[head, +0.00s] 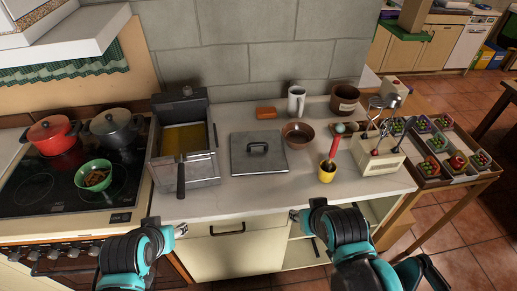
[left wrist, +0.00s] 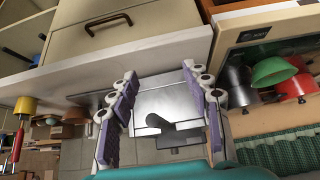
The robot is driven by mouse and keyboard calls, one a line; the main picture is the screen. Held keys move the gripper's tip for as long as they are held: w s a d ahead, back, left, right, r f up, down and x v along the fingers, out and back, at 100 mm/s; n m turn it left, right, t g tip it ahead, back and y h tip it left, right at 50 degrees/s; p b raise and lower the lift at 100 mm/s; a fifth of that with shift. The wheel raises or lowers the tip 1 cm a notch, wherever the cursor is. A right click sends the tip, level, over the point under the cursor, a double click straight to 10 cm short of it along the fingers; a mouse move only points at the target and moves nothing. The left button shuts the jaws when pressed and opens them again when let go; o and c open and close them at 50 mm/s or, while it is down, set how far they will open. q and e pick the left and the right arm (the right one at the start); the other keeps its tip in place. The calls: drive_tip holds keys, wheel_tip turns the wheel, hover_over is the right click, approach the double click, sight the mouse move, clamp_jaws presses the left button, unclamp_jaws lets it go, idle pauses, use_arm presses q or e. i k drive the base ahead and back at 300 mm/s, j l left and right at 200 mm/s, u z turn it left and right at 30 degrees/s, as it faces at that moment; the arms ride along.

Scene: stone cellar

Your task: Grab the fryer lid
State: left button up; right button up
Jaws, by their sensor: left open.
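The fryer lid (head: 259,152) is a flat grey metal square with a dark handle on top. It lies on the counter, right of the metal fryer (head: 204,168), which stands uncovered with yellowish contents. My left gripper (head: 181,231) is at the counter's front edge, below the fryer and apart from the lid. In the left wrist view its purple-padded fingers (left wrist: 162,108) are spread and empty, with the fryer (left wrist: 170,103) seen beyond them. The lid is hard to make out there. My right gripper (head: 296,215) is by the counter edge, right of the lid; its jaws are too small to judge.
Right of the lid are a brown bowl (head: 298,134), a white mug (head: 296,100) and a yellow cup (head: 327,172) with a red utensil. A utensil holder (head: 378,156) stands farther right. A stove with pots (head: 54,134) is left. The counter before the lid is clear.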

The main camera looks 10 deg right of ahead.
sight(260, 152)
drive_tip(key=i+l, duration=0.1)
drive_tip(key=l, duration=0.4)
drive_tip(key=i+l, duration=0.15)
drive_tip(key=l, duration=0.35)
drive_tip(key=i+l, duration=0.1)
drive_tip(key=l, duration=0.4)
drive_tip(key=u, duration=0.05)
